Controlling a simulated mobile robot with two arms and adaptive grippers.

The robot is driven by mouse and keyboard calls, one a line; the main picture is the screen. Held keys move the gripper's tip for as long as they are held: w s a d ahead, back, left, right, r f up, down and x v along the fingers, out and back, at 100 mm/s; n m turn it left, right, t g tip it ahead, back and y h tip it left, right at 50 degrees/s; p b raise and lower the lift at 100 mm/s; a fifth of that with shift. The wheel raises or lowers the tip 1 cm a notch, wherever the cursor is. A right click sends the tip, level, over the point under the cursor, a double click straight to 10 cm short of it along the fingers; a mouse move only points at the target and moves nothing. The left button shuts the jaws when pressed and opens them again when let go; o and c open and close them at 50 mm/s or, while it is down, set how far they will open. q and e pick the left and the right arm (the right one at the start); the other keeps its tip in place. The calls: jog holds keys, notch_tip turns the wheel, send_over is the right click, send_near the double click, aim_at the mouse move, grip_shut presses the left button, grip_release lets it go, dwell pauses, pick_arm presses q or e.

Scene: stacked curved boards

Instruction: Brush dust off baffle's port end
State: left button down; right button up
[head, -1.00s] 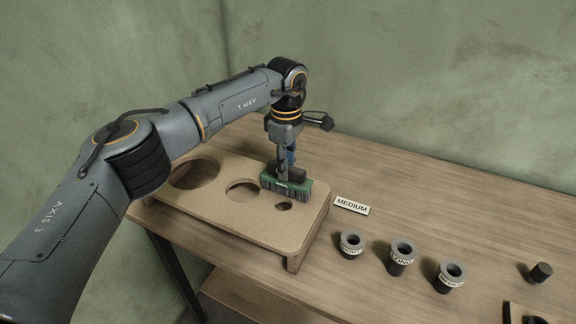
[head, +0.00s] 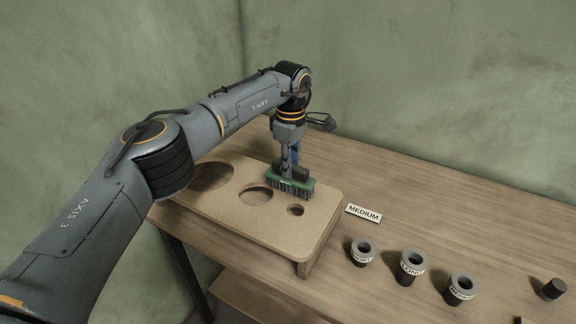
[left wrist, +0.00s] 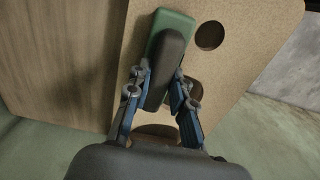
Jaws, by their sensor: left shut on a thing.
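The baffle is a tan board (head: 235,222) with a large, a medium and a small round hole, raised on supports on the wooden table. The small port hole (head: 296,210) is at its right end. My left gripper (head: 288,165) points down and is shut on the dark handle of a green brush (head: 291,184). The bristles face down just behind the small hole; I cannot tell whether they touch the board. In the left wrist view the blue fingers (left wrist: 159,80) flank the brush's dark handle (left wrist: 173,52), and the board (left wrist: 245,45) lies beneath. My right gripper is not in view.
A MEDIUM label (head: 364,213) lies right of the board. Three dark tubes with grey collars stand in front: a left one (head: 361,252), a LONG one (head: 411,267) and a right one (head: 460,288). A dark cylinder (head: 552,289) is far right. The table's back right is clear.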

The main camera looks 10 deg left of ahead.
aim_at(311, 179)
pick_arm(q)
jog(key=shift+w+d, duration=0.3)
jog(key=shift+w, duration=0.4)
jog(key=shift+s+d+f+p, duration=0.1)
jog(key=shift+s+d, duration=0.15)
jog(key=shift+d, duration=0.3)
jog(key=shift+s+d+p, duration=0.1)
jog(key=shift+s+d, duration=0.1)
jog(key=shift+d, duration=0.35)
jog(key=shift+s+d+f+p, duration=0.1)
jog(key=shift+s+d, duration=0.15)
jog(key=shift+d, duration=0.3)
jog(key=shift+d, duration=0.15)
jog(key=shift+s+d, duration=0.3)
jog(key=shift+d, duration=0.2)
jog(key=shift+s+d+r, duration=0.1)
jog(key=shift+s+d, duration=0.05)
jog(key=shift+d, duration=0.4)
jog(key=shift+s+d+r, duration=0.1)
jog(key=shift+s+d, duration=0.05)
jog(key=shift+d, duration=0.4)
jog(key=shift+s+d+r, duration=0.1)
jog(key=shift+s+d, duration=0.2)
jog(key=shift+d, duration=0.55)
jog(key=shift+s+d, duration=0.25)
jog(key=shift+d, duration=0.55)
